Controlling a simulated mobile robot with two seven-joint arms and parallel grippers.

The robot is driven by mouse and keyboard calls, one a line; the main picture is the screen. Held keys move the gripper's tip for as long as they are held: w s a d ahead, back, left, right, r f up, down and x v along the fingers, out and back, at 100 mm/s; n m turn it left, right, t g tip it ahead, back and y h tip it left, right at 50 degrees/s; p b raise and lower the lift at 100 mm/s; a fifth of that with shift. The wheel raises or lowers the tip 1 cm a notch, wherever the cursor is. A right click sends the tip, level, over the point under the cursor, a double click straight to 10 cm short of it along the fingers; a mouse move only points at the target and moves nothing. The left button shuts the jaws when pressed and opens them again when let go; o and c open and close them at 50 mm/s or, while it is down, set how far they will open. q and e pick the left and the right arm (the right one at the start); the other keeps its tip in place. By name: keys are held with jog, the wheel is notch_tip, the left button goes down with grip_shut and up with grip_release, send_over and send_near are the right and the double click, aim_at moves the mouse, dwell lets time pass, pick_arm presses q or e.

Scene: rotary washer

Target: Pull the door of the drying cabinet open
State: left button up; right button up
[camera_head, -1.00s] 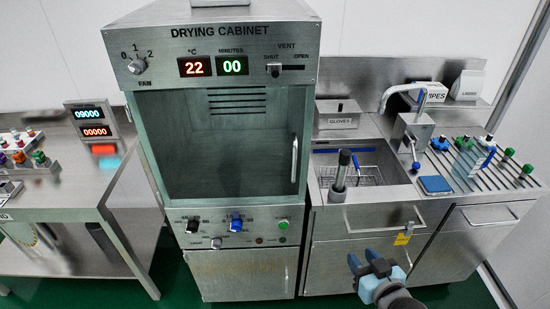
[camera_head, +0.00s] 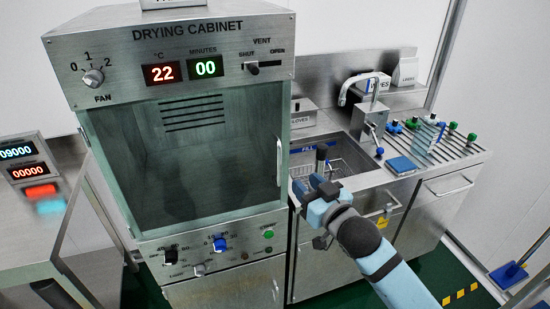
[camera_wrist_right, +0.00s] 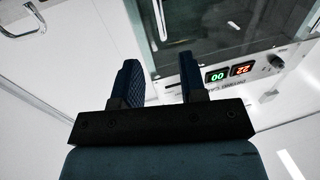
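The drying cabinet (camera_head: 165,25) stands at centre left with its glass door (camera_head: 185,165) shut. The door has a vertical metal handle (camera_head: 279,162) along its right edge. My right gripper (camera_head: 308,184) is just right of and below this handle, apart from it in the picture. In the right wrist view, the two dark blue fingers of my gripper (camera_wrist_right: 160,80) are spread with nothing between them. The handle (camera_wrist_right: 160,20) shows beyond the gap between the fingertips. The remaining distance is hard to tell. My left gripper is in neither view.
A sink (camera_head: 345,160) with a tap (camera_head: 362,85) and a brush lies right of the cabinet, behind my right arm. A ribbed drainboard (camera_head: 440,150) holds several coloured knobs. A metal bench (camera_head: 30,240) with a counter display stands at left.

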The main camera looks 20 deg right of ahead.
aim_at(280, 159)
jog(key=p+x, duration=0.1)
jog(key=x, duration=1.1)
jog(key=shift+w+a+f, duration=0.1)
jog(key=shift+w, duration=0.15)
grip_shut()
